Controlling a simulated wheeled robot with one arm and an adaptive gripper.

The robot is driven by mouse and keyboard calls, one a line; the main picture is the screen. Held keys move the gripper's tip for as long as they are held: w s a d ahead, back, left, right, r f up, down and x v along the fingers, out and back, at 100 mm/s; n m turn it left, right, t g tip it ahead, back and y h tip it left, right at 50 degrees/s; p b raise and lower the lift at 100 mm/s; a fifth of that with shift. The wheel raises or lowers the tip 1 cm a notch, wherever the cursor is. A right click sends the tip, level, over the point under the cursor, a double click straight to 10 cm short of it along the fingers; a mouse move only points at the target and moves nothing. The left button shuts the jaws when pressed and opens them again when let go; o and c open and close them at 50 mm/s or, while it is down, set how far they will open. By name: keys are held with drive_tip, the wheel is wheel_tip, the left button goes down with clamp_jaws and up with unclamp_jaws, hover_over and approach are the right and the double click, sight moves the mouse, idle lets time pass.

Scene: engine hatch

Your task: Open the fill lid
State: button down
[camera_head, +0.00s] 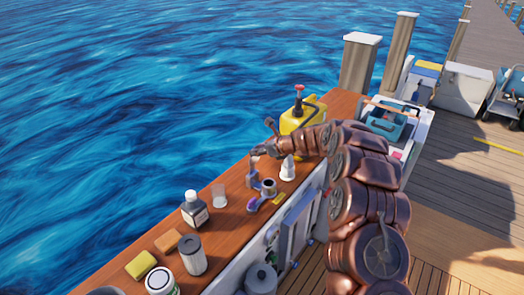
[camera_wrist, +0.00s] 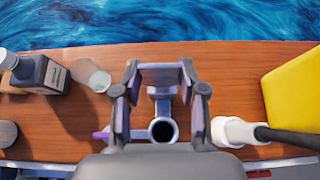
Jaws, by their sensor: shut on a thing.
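The fill neck (camera_head: 268,186) stands on the wooden counter, with a grey rim and a dark round opening. In the wrist view the dark opening (camera_wrist: 163,131) shows uncovered, between and just in front of my gripper's fingers. A grey-lilac piece that looks like the fill lid (camera_head: 252,178) stands raised beside the neck. It also shows behind the opening in the wrist view (camera_wrist: 160,92). My gripper (camera_wrist: 160,80) is over it, with the fingers on either side, and is shut on it. The exact contact is partly hidden. In the head view my gripper (camera_head: 257,154) is just above the lid.
A white spout (camera_head: 288,168) stands close right of the neck, with a yellow can (camera_head: 303,114) behind. A clear cup (camera_head: 219,196) and dark bottle (camera_head: 194,209) are to the left. A purple part (camera_head: 256,204) lies beside the neck. Water borders the counter (camera_head: 232,206).

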drive_tip(key=shift+w+a+r, duration=0.25)
drive_tip(key=shift+a+r, duration=0.05)
drive_tip(key=c, duration=1.1)
unclamp_jaws()
drive_tip(key=shift+o, duration=0.8)
drive_tip(key=shift+a+f, duration=0.1)
drive_tip(key=o, duration=0.3)
drive_tip(key=shift+f, duration=0.1)
drive_tip(key=shift+d, duration=0.2)
drive_tip(key=v, duration=1.2)
